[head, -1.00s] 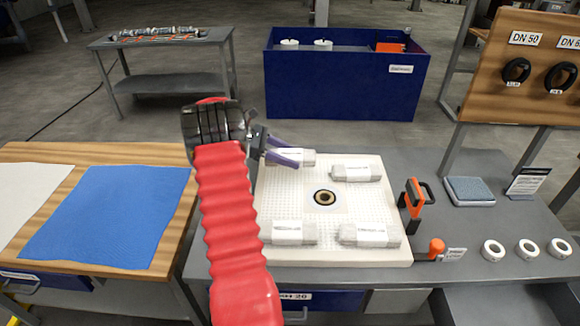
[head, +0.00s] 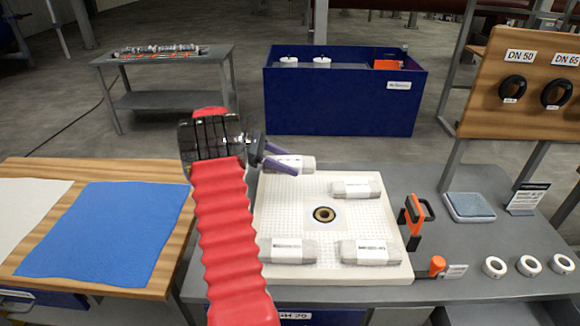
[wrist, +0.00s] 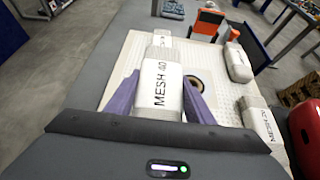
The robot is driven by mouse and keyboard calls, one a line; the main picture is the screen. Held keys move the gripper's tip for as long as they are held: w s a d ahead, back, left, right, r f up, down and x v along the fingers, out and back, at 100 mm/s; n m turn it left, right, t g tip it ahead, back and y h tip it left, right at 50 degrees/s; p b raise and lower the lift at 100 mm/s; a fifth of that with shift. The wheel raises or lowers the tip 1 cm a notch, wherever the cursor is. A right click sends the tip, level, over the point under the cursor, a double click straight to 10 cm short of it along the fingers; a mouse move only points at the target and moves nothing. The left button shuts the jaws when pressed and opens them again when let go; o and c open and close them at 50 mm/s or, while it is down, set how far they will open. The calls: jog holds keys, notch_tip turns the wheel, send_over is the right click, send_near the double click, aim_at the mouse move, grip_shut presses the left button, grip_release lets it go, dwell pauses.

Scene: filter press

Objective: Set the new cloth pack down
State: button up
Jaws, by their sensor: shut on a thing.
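My gripper (head: 289,160) is shut on a white cloth pack (head: 296,165). The wrist view shows the purple fingers on both sides of the pack (wrist: 160,85), with its MESH 40 label facing up. The pack is at the far left corner of the white perforated plate (head: 325,275). I cannot tell whether it touches the plate. The plate has a dark ring (head: 324,214) at its centre. Other packs lie on it at far right (head: 357,186), near left (head: 287,250) and near right (head: 370,252). The wrist view shows the near left one (wrist: 262,125) labelled MESH 20.
An orange-handled clamp (head: 413,215), an orange knob (head: 436,265) and white rings (head: 530,265) are right of the plate. A blue cloth (head: 105,232) lies on the wooden bench at left. A blue bin (head: 340,105) stands behind.

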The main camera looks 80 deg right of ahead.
jog(key=w+a+r+n+t+h, duration=0.1)
jog(key=w+r+n+h, duration=0.15)
jog(key=w, duration=0.35)
jog(key=w+a+r+n+t+h, duration=0.1)
jog(key=w+n+h, duration=0.15)
jog(key=w, duration=0.45)
jog(key=w+a+r+n+t+h, duration=0.2)
jog(key=w+a+n+t, duration=0.4)
jog(key=w+a, duration=0.55)
jog(key=w+a+r+n+t+h, duration=0.15)
jog(key=w+a+n+t, duration=0.6)
jog(key=w, duration=0.75)
jog(key=w+a+f+n+t+y, duration=0.1)
jog(key=w+a+n+t, duration=0.2)
jog(key=a, duration=0.9)
jog(key=w+a+f+n+t+y, duration=0.15)
jog(key=w+a, duration=0.25)
jog(key=a, duration=0.7)
jog(key=s+a+f+n+t+y, duration=0.1)
jog(key=s+a+f+n+y, duration=0.1)
jog(key=a, duration=0.8)
jog(key=s+a+f+n+t+y, duration=0.2)
jog(key=a+n, duration=0.3)
jog(key=a, duration=0.5)
jog(key=shift+a+f+y, duration=0.25)
jog(key=shift+y, duration=0.35)
